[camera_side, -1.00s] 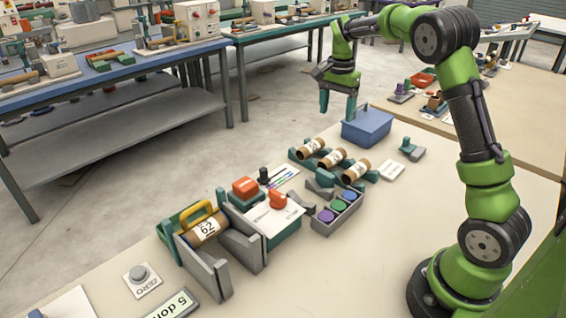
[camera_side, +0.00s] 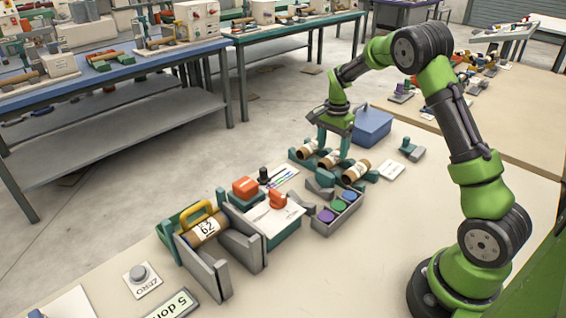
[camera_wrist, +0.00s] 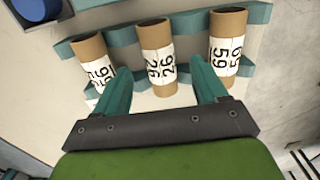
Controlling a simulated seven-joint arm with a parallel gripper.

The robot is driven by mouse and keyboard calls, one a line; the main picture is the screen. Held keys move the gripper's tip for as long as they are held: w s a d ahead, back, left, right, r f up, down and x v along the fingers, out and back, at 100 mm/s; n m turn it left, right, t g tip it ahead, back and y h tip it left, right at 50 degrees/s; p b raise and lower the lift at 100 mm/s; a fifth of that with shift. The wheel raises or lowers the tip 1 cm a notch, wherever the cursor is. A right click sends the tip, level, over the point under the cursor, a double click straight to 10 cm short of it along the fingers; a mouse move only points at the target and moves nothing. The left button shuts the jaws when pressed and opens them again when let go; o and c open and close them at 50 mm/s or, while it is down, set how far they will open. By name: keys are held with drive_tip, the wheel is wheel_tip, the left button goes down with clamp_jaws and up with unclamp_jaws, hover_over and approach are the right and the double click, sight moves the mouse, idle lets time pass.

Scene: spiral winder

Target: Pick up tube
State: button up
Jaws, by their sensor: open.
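Three brown cardboard tubes with white number labels lie side by side in a teal rack (camera_wrist: 118,37). In the side view they are the left tube (camera_side: 308,148), the middle tube (camera_side: 328,161) and the right tube (camera_side: 355,172). My gripper (camera_side: 333,152) is open and over the rack, near the middle tube. In the wrist view my gripper (camera_wrist: 163,85) has its teal fingers on either side of the middle tube (camera_wrist: 157,60), labelled 26. The other tubes (camera_wrist: 92,62) and (camera_wrist: 227,45) lie outside the fingers.
A blue box (camera_side: 367,126) stands behind the rack. A grey tray with coloured round pieces (camera_side: 338,208) is in front of it. A winder frame (camera_side: 215,262) holding tube 62 (camera_side: 207,230) is at the front left. A white card (camera_side: 391,170) lies right of the rack.

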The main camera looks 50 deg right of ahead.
sight(333, 155)
drive_tip(key=shift+d+f, duration=0.2)
drive_tip(key=shift+f, duration=1.75)
drive_tip(key=c, duration=1.1)
